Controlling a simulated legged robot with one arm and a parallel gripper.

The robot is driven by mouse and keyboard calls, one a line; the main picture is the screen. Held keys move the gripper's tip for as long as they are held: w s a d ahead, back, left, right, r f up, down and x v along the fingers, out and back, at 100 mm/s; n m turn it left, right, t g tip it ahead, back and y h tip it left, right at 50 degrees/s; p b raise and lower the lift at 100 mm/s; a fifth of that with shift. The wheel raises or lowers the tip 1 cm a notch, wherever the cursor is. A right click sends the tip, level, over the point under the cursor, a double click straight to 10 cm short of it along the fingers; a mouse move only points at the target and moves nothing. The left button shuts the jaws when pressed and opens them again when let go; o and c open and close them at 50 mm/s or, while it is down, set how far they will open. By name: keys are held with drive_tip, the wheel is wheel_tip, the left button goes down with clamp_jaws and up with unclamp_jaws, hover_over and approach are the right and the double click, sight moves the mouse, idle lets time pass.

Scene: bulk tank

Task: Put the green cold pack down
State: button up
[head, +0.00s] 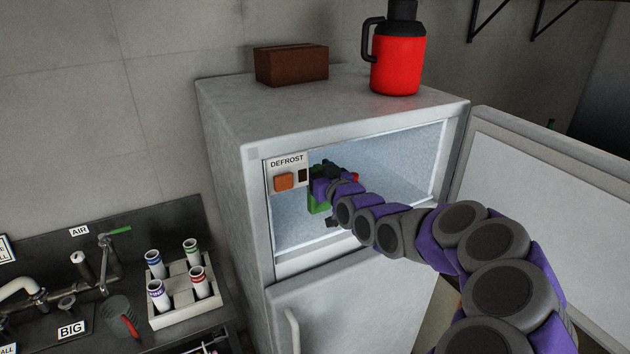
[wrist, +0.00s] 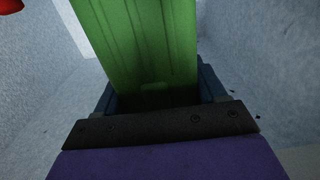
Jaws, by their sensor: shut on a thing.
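The green cold pack (wrist: 145,45) fills the middle of the wrist view, held between the jaws of my gripper (wrist: 160,95). In the head view a part of the green cold pack (head: 317,204) shows at the left of the open upper compartment (head: 400,165) of the fridge. My gripper (head: 325,195) is there too, mostly hidden behind my own wrist and arm. The gripper is shut on the pack. Whether the pack touches the compartment floor cannot be told.
The compartment door (head: 550,200) stands open at the right. A defrost panel (head: 288,172) with an orange button is at the compartment's left. A red jug (head: 398,65) and a brown brick (head: 291,64) stand on top. A rack of tubes (head: 184,290) is at lower left.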

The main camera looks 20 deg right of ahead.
drive_tip(key=shift+w+a, duration=0.4)
drive_tip(key=shift+w, duration=0.2)
drive_tip(key=f, duration=0.1)
drive_tip(key=d+f, duration=0.1)
drive_tip(key=f, duration=0.1)
drive_tip(key=shift+f+b, duration=0.3)
drive_tip(key=shift+b, duration=0.1)
drive_tip(key=o, duration=1.6)
drive_tip(key=shift+a, duration=0.35)
drive_tip(key=shift+s+d, duration=0.1)
drive_tip(key=s, duration=1.2)
drive_tip(key=shift+d, duration=0.25)
